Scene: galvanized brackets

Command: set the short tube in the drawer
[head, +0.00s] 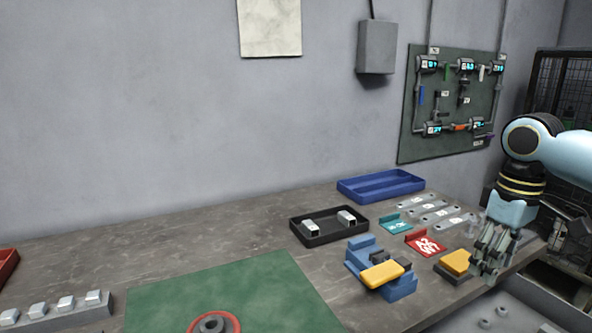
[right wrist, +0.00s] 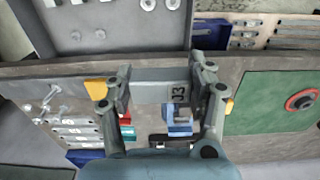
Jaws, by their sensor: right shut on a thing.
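My right gripper (head: 490,262) is over the right end of the bench in the head view. In the right wrist view its two fingers (right wrist: 160,85) are spread apart and shut on a grey piece, seemingly the short tube (right wrist: 150,82), which spans between them and has a dark marking near one end. The tube is not clear in the head view. An open grey drawer (head: 460,323) with small hardware in it shows at the lower right, below the bench edge. It also fills the upper part of the right wrist view (right wrist: 120,28). My left gripper is not in view.
Near the gripper lie a yellow-topped block (head: 455,262), a red bracket (head: 426,244), a teal bracket (head: 396,226) and a blue-and-yellow fixture (head: 382,273). Behind are a black tray (head: 318,240) and a blue tray (head: 375,196). A green mat (head: 240,280) lies left.

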